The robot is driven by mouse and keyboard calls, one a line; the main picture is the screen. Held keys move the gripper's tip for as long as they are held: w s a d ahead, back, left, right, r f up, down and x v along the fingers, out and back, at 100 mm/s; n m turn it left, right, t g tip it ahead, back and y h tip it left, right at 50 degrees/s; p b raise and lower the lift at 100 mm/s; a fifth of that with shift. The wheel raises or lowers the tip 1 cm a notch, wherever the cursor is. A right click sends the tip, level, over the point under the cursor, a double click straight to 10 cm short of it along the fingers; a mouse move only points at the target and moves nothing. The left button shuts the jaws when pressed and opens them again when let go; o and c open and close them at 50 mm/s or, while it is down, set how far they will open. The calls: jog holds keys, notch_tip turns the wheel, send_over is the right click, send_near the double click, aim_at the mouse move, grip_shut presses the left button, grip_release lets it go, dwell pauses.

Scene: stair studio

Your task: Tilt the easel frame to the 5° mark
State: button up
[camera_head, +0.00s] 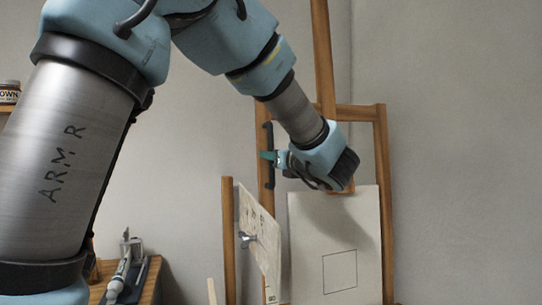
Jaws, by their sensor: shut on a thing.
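The wooden easel frame (384,165) stands against the grey wall, with a tall middle post and a crossbar. A dark vertical handle (268,178) is fixed on its left post. My gripper (268,156) reaches it from the right, its teal fingertips shut on the handle at about mid-height. The fingers' far side is hidden. A pale marked board (262,228) sits low at the left, with a metal wing nut (246,240) on it. Its marks are too small to read here, so I cannot tell the frame's angle.
A pale sheet with a drawn square (304,235) rests on the easel below my gripper. A wooden upright (229,245) stands left of the marked board. A bench with a metal tool (124,268) is at lower left. A jar (9,92) stands on a shelf at far left.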

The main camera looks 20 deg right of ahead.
grip_shut()
dwell(0.8)
jog(key=s+b, duration=0.2)
jog(key=s, duration=0.4)
jog(key=shift+a+r+t, duration=0.2)
jog(key=shift+a+t, duration=0.1)
jog(key=shift+a, duration=0.05)
jog(key=o, duration=0.7)
grip_release()
jog(key=shift+c, duration=0.2)
